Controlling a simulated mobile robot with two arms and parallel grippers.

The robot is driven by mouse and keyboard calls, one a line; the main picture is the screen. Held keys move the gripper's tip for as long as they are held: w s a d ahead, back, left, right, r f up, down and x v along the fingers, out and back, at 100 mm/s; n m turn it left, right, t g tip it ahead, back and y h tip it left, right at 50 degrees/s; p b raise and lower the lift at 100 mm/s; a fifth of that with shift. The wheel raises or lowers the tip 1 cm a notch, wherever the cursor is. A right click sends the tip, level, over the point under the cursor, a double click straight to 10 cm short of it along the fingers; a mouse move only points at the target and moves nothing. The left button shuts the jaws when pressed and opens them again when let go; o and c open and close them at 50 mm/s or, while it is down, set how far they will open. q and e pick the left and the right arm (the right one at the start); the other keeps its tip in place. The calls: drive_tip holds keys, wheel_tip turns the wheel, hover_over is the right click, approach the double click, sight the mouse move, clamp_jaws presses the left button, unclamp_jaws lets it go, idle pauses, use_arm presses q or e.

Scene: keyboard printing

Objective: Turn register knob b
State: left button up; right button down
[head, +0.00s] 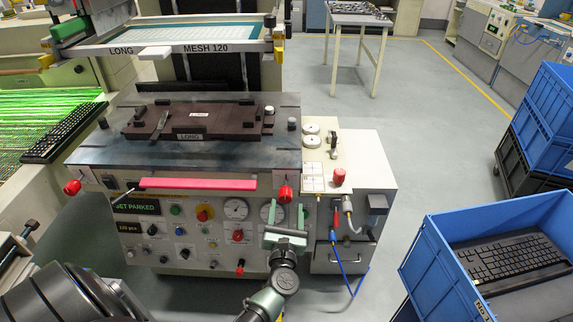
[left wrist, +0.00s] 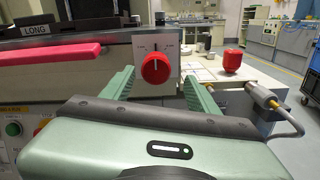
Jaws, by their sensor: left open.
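A red register knob (head: 285,193) sits on the front right corner of the printing machine, and I cannot read which letter it bears. In the left wrist view this round red knob (left wrist: 155,68) has a white pointer line, close to upright, on a pale plate. Another red knob (head: 72,187) is at the machine's front left corner. My left gripper (head: 286,212) is open and empty, just in front of the right knob. In the left wrist view its green fingers stand either side of the knob, apparently without touching it. My right gripper is not in view.
A pink-red bar (head: 198,184) runs along the machine's front edge, left of the knob. A red-capped part (head: 339,176) and a blue hose (head: 345,268) are on the right side cabinet. A blue crate (head: 440,262) holding keyboards stands at the right, with open floor between.

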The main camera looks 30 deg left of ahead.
sight(286, 189)
use_arm(q)
drive_tip(key=shift+w+a+n, duration=0.25)
drive_tip(key=shift+a+n, duration=0.05)
drive_tip(key=shift+a, duration=0.05)
drive_tip(key=shift+w+a+r+y, duration=0.25)
drive_tip(key=shift+w+r+y, duration=0.05)
drive_tip(key=shift+r, duration=0.05)
drive_tip(key=x, duration=0.6)
drive_tip(key=shift+w+a+f+p, duration=0.15)
drive_tip(key=shift+w+f+p, duration=0.05)
drive_tip(key=shift+w+p, duration=0.1)
clamp_jaws()
